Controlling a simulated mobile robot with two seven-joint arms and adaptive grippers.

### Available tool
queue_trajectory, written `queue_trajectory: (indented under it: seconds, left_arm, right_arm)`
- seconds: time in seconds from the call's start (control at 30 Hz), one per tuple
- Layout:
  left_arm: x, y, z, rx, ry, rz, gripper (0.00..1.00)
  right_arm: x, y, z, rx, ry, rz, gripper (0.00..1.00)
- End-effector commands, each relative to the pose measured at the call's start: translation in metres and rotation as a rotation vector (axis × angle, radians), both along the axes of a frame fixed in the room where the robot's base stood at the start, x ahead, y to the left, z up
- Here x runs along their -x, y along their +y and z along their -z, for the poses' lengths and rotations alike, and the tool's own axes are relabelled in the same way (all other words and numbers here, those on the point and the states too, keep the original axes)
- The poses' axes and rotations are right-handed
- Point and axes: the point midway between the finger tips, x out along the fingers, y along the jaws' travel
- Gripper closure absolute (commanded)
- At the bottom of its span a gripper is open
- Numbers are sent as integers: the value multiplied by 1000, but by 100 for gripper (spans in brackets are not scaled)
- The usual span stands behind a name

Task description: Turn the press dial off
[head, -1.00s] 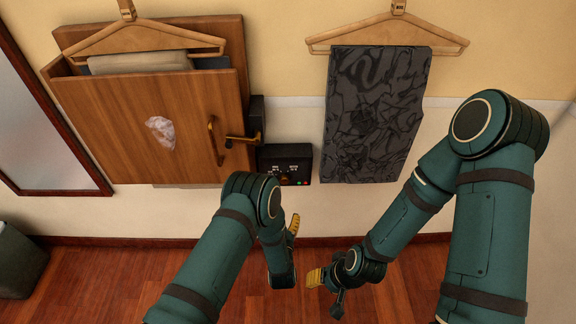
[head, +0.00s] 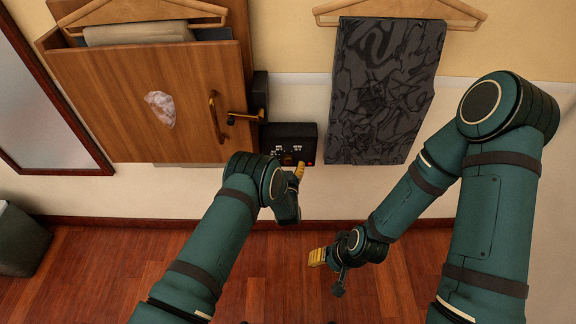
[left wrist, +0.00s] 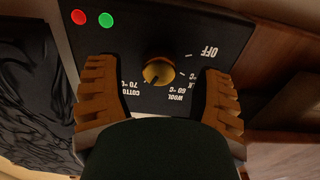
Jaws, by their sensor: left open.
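The press dial (left wrist: 158,72) is a round brass knob on a black control panel (left wrist: 150,35). The panel shows upside down in the left wrist view. The dial's dark mark seems to point toward the cotton label, away from OFF. In the head view the control box (head: 284,136) sits beside the wooden press (head: 150,100). My left gripper (left wrist: 157,78) is open, one finger on each side of the dial, with no clear contact. In the head view its yellow finger (head: 300,170) is just below the box. My right gripper (head: 318,257) hangs low; its opening is unclear.
A red light (left wrist: 78,17) and a green light (left wrist: 106,20) are on the panel. A brass handle (head: 216,117) is on the press front. Dark patterned cloth (head: 385,95) hangs right of the box. A bin (head: 20,240) stands far left; the floor is clear.

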Motion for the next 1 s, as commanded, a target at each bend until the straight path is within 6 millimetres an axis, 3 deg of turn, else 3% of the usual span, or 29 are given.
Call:
queue_trajectory:
  seconds: [0.13,0.47,0.6,0.67,1.0]
  left_arm:
    - [-9,0,0,0,0,0,32]
    - [-11,0,0,0,1,0,34]
    - [-11,0,0,0,1,0,83]
    - [-11,0,0,0,1,0,100]
    - [-11,0,0,33,2,-1,100]
  right_arm:
    - [-1,0,3,0,-1,0,53]
    - [-1,0,3,0,-2,1,53]
    - [-1,0,3,0,-2,1,53]
    - [-1,0,3,0,-2,1,53]
    - [0,0,3,0,-1,0,53]
